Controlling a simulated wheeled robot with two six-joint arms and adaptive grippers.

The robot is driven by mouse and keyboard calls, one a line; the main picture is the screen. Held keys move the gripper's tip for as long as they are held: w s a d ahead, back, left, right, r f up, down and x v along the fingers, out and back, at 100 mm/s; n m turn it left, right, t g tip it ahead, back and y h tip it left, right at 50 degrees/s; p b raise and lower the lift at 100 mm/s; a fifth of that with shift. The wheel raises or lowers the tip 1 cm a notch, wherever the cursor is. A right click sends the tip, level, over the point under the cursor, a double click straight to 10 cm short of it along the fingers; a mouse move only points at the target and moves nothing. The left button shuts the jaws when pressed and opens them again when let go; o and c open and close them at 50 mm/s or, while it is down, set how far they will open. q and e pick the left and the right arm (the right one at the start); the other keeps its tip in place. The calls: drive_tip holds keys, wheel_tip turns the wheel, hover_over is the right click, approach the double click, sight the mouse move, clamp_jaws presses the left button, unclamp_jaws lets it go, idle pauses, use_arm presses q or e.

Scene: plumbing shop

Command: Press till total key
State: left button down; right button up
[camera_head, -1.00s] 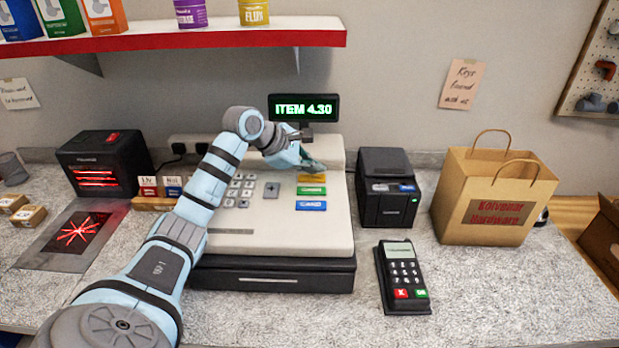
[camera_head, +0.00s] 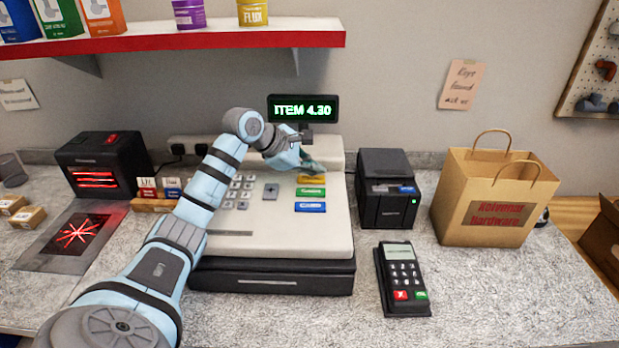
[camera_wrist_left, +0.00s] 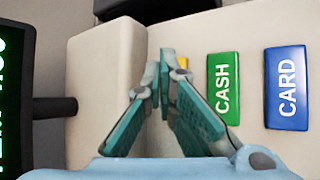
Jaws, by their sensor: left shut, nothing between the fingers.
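The till (camera_head: 270,230) is cream-coloured with a black drawer base and stands in the middle of the counter. Its display (camera_head: 304,108) reads "ITEM 4.30". On its right side is a column of keys: a yellow key (camera_head: 311,180) at the back, a green CASH key (camera_head: 311,192) and a blue CARD key (camera_head: 311,207) nearest. My left gripper (camera_head: 314,168) is shut and empty, low by the yellow key. In the left wrist view its fingertips (camera_wrist_left: 163,68) partly hide the yellow key (camera_wrist_left: 183,64); its label is hidden. I cannot tell whether they touch it.
A black printer (camera_head: 386,190) and a card terminal (camera_head: 401,278) stand right of the till. A paper bag (camera_head: 494,197) is further right. A scanner (camera_head: 104,163) is at the left. A red-edged shelf (camera_head: 200,39) overhangs the back left.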

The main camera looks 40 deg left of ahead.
sight(312, 180)
use_arm(q)
drive_tip(key=shift+f, duration=0.55)
drive_tip(key=shift+r+p, duration=0.4)
drive_tip(key=shift+r, duration=0.2)
wheel_tip(312, 180, up, 6)
drive_tip(key=p, duration=0.5)
drive_tip(key=shift+s+f, duration=0.1)
idle(0.6)
